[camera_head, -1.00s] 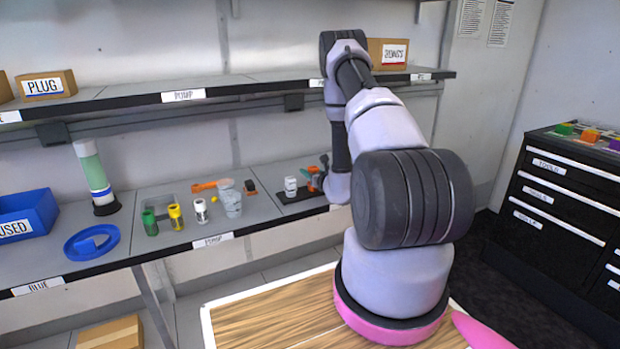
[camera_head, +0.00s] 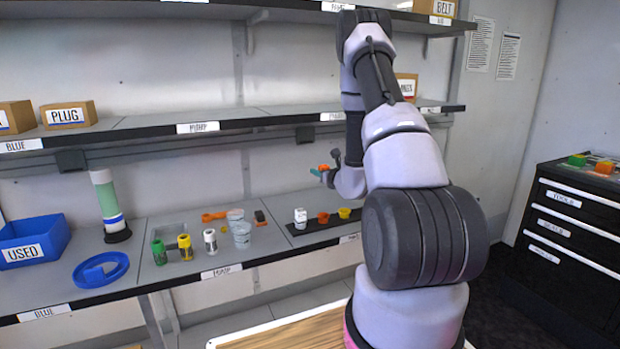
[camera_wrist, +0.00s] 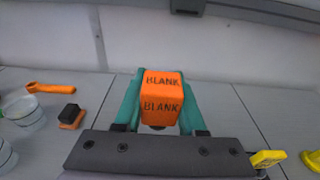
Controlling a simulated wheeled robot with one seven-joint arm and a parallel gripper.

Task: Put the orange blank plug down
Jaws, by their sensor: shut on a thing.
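The orange blank plug (camera_wrist: 161,98), marked BLANK on two faces, is between the green fingers of my gripper (camera_wrist: 158,104) in the wrist view. The fingers are shut on it from both sides. In the head view the plug (camera_head: 323,167) is a small orange spot at the end of my gripper (camera_head: 321,170), above the shelf and clear of it. The plug's underside is hidden.
Left are clear cups (camera_head: 241,234), an orange wrench (camera_head: 213,216) and several small bottles (camera_head: 185,246). An upper shelf (camera_head: 197,127) hangs above.

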